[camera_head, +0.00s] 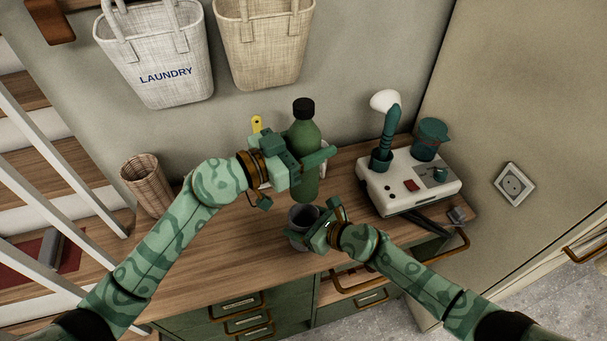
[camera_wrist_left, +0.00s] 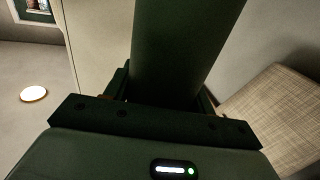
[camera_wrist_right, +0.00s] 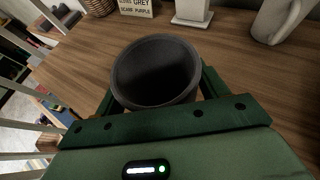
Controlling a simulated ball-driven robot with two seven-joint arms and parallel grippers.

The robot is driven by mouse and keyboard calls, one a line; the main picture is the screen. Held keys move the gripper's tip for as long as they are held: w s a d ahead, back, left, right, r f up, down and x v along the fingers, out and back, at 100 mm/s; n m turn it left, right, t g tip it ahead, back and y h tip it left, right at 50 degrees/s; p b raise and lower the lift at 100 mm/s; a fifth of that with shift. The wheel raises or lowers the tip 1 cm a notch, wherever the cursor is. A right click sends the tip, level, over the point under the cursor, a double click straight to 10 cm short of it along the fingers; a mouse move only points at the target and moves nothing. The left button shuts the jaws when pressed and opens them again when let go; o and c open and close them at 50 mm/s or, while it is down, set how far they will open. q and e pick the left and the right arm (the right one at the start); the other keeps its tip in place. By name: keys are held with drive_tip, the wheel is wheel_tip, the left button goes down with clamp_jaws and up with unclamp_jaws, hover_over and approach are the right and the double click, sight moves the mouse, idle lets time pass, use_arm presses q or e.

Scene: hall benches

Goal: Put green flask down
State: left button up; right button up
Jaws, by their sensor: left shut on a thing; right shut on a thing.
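The green flask (camera_head: 303,135) with a black cap stands upright above the back middle of the wooden bench top. My left gripper (camera_head: 312,160) is shut around its body, and the flask fills the jaws in the left wrist view (camera_wrist_left: 185,50). I cannot tell whether its base touches the wood. My right gripper (camera_head: 328,218) is shut on a dark grey cup (camera_head: 301,214) in front of the flask, near the bench's front. The right wrist view shows this cup (camera_wrist_right: 155,72) from above, open and with a dark inside.
A wicker basket (camera_head: 147,184) is on the left. Two woven bags, one a laundry bag (camera_head: 160,50), hang behind. Bare wood (camera_head: 225,255) shows at front left.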

use_arm(q)
drive_tip(key=w+a+f+n+t+y, duration=0.5)
drive_tip(key=a+f+n+t+y, duration=0.2)
drive_tip(key=a+f+y, duration=0.3)
wheel_tip(320, 180, down, 11)
drive_tip(key=d+h, duration=0.1)
drive_tip(key=shift+w, duration=0.15)
drive_tip(key=shift+d+f, duration=0.1)
drive_tip(key=o, duration=1.3)
drive_tip(key=shift+f, duration=0.15)
